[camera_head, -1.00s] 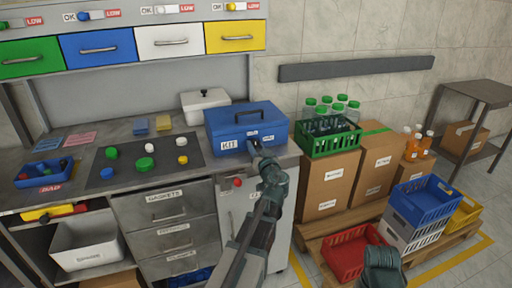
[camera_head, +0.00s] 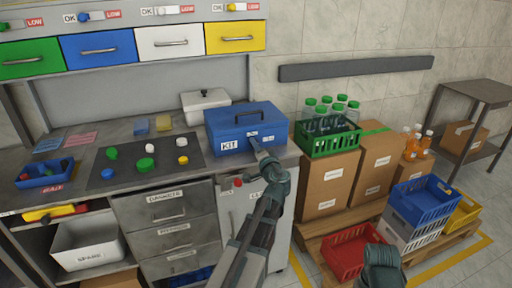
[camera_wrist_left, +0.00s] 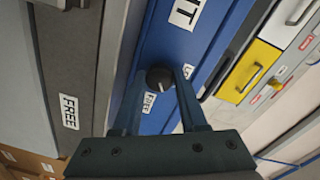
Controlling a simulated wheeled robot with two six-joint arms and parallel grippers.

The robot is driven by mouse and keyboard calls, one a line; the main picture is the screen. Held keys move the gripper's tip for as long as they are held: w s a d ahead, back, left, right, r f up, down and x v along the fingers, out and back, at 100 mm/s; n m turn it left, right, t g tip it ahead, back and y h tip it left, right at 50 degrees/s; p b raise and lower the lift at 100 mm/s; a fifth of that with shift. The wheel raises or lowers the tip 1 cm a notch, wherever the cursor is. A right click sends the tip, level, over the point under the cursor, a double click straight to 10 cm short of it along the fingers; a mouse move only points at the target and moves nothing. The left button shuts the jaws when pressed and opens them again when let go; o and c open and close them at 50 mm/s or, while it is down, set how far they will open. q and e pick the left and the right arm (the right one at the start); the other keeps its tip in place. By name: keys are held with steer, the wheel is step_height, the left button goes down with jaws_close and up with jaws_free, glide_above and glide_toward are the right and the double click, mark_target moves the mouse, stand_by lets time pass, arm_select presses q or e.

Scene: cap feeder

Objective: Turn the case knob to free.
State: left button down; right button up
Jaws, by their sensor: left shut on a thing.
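The blue case (camera_head: 226,124) with a KIT label stands lidded on the right end of the workbench. Its dark round knob (camera_wrist_left: 158,76) is on the blue front in the left wrist view. A small FREE label (camera_wrist_left: 149,103) is beside the knob, and another label (camera_wrist_left: 188,72), partly hidden by a finger, is on its other side. My left gripper (camera_head: 256,146) is at the case front, its fingers on either side of the knob, shut on it. The knob's exact pointing is too small to tell. My right gripper (camera_head: 382,268) is low at the right, its fingers unclear.
A black mat (camera_head: 112,174) with coloured caps lies left of the case. A white lidded box (camera_head: 204,100) stands behind it. A green crate of bottles (camera_head: 330,140) on cartons is to the right. A grey cabinet door (camera_head: 226,208) is below the case.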

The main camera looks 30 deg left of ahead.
arm_select(q)
steer(key=m, duration=0.6)
steer(key=shift+d, duration=0.1)
steer(key=shift+m, duration=0.3)
stand_by(0.4)
steer(key=shift+c, duration=2.2)
jaws_free()
steer(key=shift+g, duration=0.3)
